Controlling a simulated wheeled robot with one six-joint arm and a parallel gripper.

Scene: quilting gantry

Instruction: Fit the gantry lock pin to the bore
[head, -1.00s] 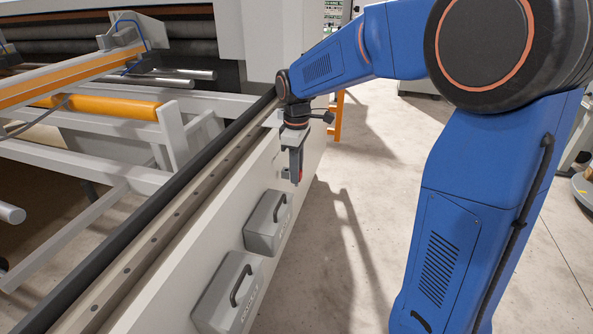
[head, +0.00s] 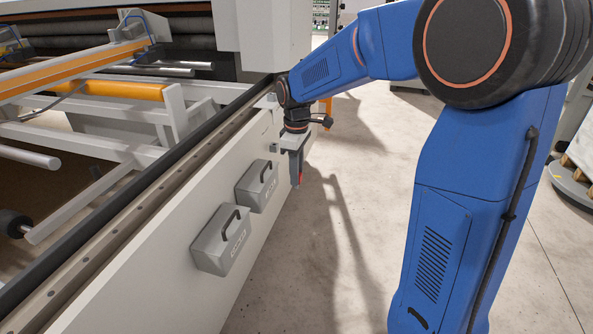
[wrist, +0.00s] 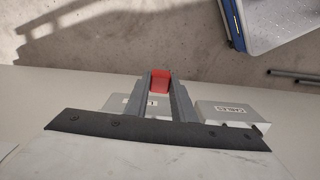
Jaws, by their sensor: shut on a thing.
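My gripper (head: 297,172) points down beside the white side panel of the gantry (head: 160,255), near its far end. Its fingers (wrist: 160,95) are shut on a red piece, taken to be the lock pin (wrist: 160,80), at their tips in the wrist view. A small patch of the red pin (head: 301,177) also shows at the fingers in the head view. The rest of the pin is hidden by the fingers. I cannot make out the bore in either view.
Two grey boxes with handles, a farther one (head: 257,187) and a nearer one (head: 221,241), stick out from the panel. A dark rail (head: 130,187) runs along its top. Open concrete floor (head: 335,250) lies to the right.

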